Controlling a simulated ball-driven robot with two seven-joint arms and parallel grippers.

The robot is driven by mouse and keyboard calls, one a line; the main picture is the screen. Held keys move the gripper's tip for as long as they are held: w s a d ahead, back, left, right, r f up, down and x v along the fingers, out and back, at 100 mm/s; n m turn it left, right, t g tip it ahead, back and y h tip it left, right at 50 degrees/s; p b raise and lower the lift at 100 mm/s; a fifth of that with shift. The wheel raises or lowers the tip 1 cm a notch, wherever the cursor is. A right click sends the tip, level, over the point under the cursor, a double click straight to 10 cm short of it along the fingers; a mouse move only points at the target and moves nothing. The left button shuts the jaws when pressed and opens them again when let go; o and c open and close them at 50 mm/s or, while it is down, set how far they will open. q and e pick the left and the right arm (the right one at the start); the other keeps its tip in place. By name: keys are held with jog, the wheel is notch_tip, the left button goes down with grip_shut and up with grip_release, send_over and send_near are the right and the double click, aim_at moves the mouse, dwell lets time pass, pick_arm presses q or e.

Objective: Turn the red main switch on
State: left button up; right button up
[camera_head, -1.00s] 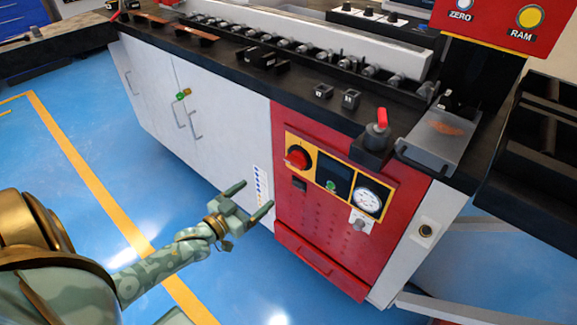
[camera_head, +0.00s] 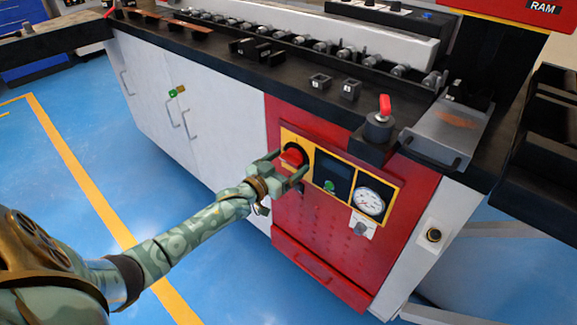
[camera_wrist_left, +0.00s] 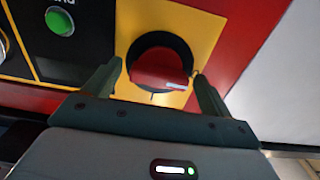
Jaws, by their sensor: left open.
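The red main switch (camera_head: 291,157) is a rotary knob on a black ring with a yellow plate, on the red front panel of the machine. In the left wrist view the red knob (camera_wrist_left: 160,68) lies between my two fingers, with a pale mark toward its right end. My left gripper (camera_head: 287,163) is at the switch, its fingers open on either side of the knob. In the left wrist view the left gripper (camera_wrist_left: 158,78) shows gaps between fingers and knob; whether the tips touch the panel I cannot tell. My right gripper is not in view.
Right of the switch are a dark display with a green button (camera_head: 329,186) and a round gauge (camera_head: 368,201). A red-handled lever (camera_head: 385,106) stands on the black worktop above. White cabinet doors (camera_head: 160,95) lie to the left; the blue floor in front is clear.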

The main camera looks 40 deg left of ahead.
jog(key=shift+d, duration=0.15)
pick_arm(q)
jog(key=c, duration=1)
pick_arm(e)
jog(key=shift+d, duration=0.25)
